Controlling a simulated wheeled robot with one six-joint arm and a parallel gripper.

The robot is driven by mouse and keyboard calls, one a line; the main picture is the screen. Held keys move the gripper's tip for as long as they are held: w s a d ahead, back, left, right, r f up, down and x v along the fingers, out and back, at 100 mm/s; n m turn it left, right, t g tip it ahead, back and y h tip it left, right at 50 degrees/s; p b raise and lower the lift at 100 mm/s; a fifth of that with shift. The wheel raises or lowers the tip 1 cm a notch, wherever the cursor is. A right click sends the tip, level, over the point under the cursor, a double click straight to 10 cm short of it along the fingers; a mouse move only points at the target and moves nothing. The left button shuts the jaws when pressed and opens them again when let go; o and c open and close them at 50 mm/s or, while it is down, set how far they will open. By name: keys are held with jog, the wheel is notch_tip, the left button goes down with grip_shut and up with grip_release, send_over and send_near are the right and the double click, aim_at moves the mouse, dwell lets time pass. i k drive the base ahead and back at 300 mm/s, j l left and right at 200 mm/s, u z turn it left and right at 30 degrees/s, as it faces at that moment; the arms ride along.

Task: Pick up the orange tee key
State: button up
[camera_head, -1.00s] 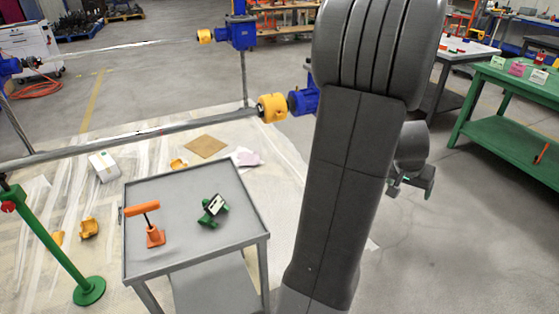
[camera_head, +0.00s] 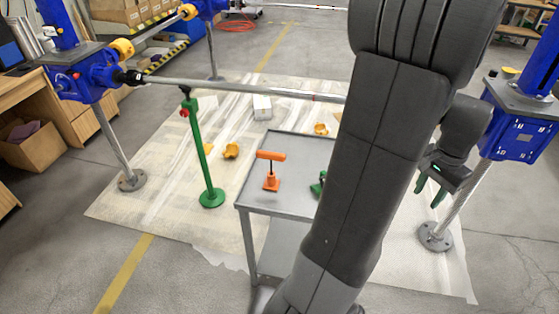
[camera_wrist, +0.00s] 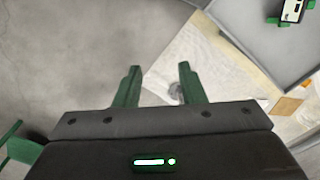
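The orange tee key (camera_head: 271,156) stands upright on the grey metal cart (camera_head: 261,199), its orange crossbar on top of a dark stem set in an orange base. My gripper (camera_head: 435,191) hangs in the air right of the cart, well apart from the key. In the wrist view my gripper (camera_wrist: 158,69) has its two green fingers spread, with nothing between them. The key does not show in the wrist view. My dark arm hides the right part of the cart in the head view.
A green device (camera_head: 317,186) sits on the cart right of the key, partly hidden by my arm; it also shows in the wrist view (camera_wrist: 291,12). A green stand (camera_head: 203,152) is left of the cart. Blue screw jacks (camera_head: 522,130) stand at both sides.

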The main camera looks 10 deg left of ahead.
aim_at(264, 155)
jog(key=i+u, duration=0.1)
jog(key=u, duration=0.3)
jog(key=i+u, duration=0.1)
jog(key=u, duration=0.3)
jog(key=i+u, duration=0.15)
jog(key=u, duration=0.25)
jog(key=i+u, duration=0.1)
jog(key=u, duration=0.3)
jog(key=i, duration=0.1)
